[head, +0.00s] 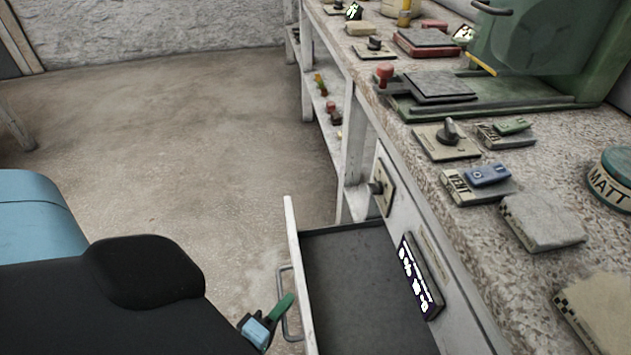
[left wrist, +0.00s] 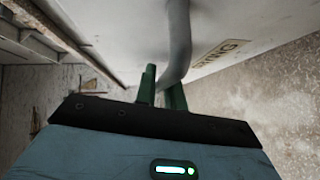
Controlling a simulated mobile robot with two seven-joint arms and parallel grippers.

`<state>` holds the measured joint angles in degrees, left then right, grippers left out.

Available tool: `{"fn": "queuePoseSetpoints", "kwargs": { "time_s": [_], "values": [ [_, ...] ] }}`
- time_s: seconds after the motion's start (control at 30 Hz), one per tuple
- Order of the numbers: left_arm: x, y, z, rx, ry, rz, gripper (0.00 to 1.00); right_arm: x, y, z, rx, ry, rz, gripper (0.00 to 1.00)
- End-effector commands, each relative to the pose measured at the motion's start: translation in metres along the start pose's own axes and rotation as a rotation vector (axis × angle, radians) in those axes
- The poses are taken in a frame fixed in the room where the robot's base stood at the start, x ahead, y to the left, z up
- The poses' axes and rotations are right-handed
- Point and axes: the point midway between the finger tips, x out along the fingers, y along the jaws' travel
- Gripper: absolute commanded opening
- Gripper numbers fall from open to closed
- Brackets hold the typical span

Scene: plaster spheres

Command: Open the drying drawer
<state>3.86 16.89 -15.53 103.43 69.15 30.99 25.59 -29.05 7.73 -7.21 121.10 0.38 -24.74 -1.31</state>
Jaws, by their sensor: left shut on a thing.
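The drying drawer (head: 340,268) stands pulled out from under the workbench in the head view, and its grey inside looks empty. Its metal bar handle (head: 283,296) is on the outer face of the white drawer front (head: 294,250). My left gripper (head: 289,303) has green fingers and is shut on this handle. In the left wrist view the grey handle (left wrist: 178,40) runs down between the green fingers (left wrist: 162,88), with the pale drawer front behind it. My right gripper is not in view.
The speckled worktop (head: 470,225) carries switch boxes, a green machine (head: 535,50) and a round MATT tin (head: 612,178). A dark display panel (head: 420,276) and a knob plate (head: 382,187) sit on the bench front. The floor (head: 180,130) to the left is clear.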

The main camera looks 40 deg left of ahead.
Motion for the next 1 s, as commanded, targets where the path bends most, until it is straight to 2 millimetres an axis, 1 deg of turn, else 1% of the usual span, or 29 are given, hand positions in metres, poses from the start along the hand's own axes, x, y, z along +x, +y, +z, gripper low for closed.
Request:
{"fn": "queuePoseSetpoints", "kwargs": {
  "time_s": [0.03, 0.2, 0.37, 0.67, 0.7, 0.83, 1.0],
  "values": [
    [-0.007, -0.002, -0.005, 0.003, -0.002, -0.002, 0.0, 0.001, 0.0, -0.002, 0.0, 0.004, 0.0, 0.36],
    [-0.019, -0.006, -0.018, 0.001, -0.002, -0.001, 0.0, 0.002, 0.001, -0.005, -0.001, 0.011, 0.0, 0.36],
    [-0.023, -0.007, -0.022, -0.001, -0.001, 0.0, 0.0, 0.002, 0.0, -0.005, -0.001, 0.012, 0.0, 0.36],
    [-0.023, -0.007, -0.022, -0.002, 0.0, 0.0, 0.0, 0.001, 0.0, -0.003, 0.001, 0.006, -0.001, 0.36],
    [-0.023, -0.007, -0.022, -0.001, 0.0, 0.0, 0.15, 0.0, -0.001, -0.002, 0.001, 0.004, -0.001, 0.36],
    [-0.023, -0.007, -0.022, -0.001, 0.0, 0.0, 0.32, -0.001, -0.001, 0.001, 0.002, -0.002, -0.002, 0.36],
    [-0.022, -0.007, -0.022, -0.001, 0.001, 0.0, 0.32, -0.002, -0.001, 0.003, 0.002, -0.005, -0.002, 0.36]
  ]
}}
